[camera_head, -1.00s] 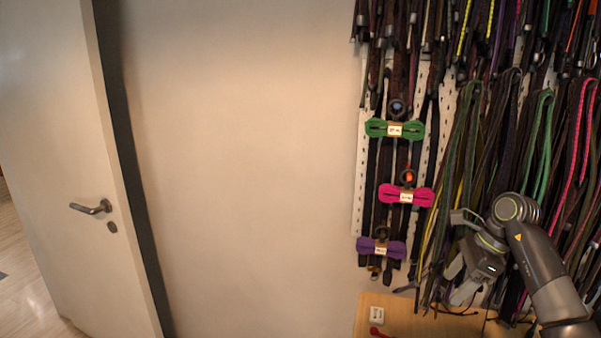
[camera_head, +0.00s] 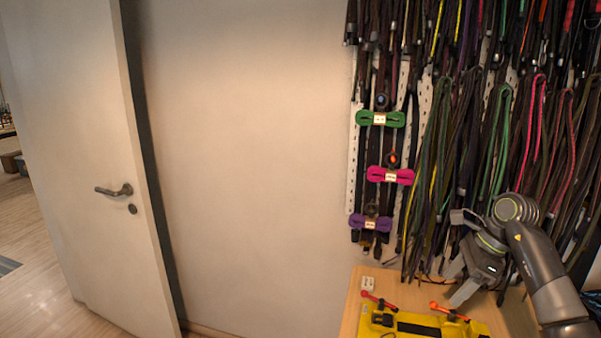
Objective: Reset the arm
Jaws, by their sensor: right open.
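My right gripper (camera_head: 459,286) is at the lower right, pointing down and left. Its two fingers are apart with nothing between them. It is in front of the hanging cords (camera_head: 440,150) and above the right part of the wooden table (camera_head: 352,300). My right arm comes in from the lower right edge and bends at a round joint. My left gripper is out of view.
A yellow board (camera_head: 380,331) with red and orange clamps lies on the table. A small white block (camera_head: 367,283) is behind it. Green (camera_head: 366,118), pink (camera_head: 377,173) and purple (camera_head: 361,221) cord bundles hang on the wall. A door (camera_head: 85,150) stands at the left.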

